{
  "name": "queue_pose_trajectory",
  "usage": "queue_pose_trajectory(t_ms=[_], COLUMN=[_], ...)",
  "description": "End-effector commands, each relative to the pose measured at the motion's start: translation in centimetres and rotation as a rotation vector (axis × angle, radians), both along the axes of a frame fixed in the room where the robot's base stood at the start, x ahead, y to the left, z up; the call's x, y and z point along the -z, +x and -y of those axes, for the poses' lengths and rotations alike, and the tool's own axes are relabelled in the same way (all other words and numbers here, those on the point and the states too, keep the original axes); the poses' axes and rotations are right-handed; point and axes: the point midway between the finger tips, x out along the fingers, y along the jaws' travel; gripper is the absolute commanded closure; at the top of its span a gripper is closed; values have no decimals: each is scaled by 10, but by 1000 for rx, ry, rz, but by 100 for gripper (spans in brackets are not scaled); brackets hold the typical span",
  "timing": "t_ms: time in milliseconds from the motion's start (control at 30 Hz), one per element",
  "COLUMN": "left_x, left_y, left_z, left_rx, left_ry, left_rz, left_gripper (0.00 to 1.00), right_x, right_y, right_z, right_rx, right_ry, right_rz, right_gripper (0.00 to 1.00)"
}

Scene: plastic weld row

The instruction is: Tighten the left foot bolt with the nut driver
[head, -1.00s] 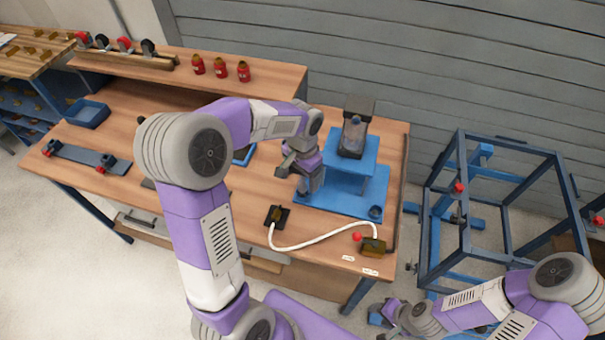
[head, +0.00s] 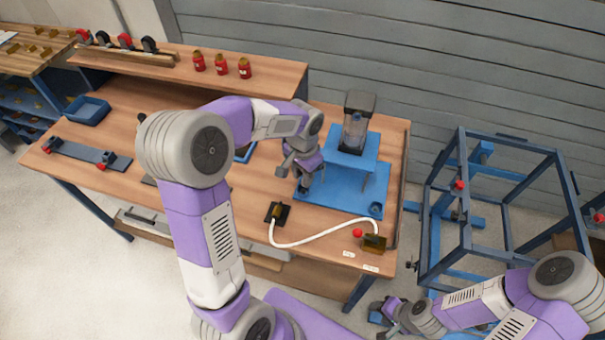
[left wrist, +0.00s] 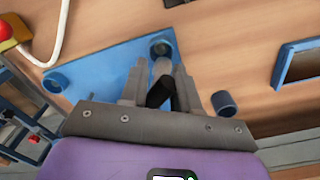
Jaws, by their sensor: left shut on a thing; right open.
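The blue welder base plate (head: 345,203) lies on the bench. My left gripper (head: 304,186) is over its left front corner. In the left wrist view my left gripper (left wrist: 160,82) is shut on the nut driver, whose dark handle (left wrist: 160,93) shows between the fingers. Its grey shaft (left wrist: 163,68) points at the round left foot (left wrist: 161,47) of the plate. The bolt is hidden there, and I cannot tell if the driver touches it. The right foot (head: 375,210) is uncovered. My right gripper (head: 390,312) is open and empty, low beside the bench.
A small blue cup (left wrist: 223,102) stands on the bench off the plate. A switch box (head: 374,243), red button (head: 357,233) and white cable (head: 310,241) lie in front of the plate. A blue frame (head: 462,215) stands right of the bench.

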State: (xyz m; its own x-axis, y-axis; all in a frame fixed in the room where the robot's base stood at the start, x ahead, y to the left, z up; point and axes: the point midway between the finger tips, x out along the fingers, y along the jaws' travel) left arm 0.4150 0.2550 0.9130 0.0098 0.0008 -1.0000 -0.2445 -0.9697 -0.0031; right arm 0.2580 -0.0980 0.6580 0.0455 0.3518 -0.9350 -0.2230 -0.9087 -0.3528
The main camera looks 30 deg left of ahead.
Motion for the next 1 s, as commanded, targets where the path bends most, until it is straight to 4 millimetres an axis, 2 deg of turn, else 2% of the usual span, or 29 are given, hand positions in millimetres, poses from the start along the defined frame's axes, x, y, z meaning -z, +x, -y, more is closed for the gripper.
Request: queue_pose_trajectory(t_ms=[33, 300, 1000], left_x=[5, 4, -39], left_y=[0, 0, 3], left_z=[-1, -2, -2], left_rx=[-5, -7, -7], left_ry=[0, 0, 2], left_rz=[-2, -6, 12], left_gripper=[100, 100, 100], right_x=[1, -2, -33], right_y=[0, 0, 0], right_z=[0, 0, 0], right_rx=[0, 0, 0], right_ry=[0, 0, 0], right_rz=[0, 0, 0], right_gripper=[52, 52, 52])
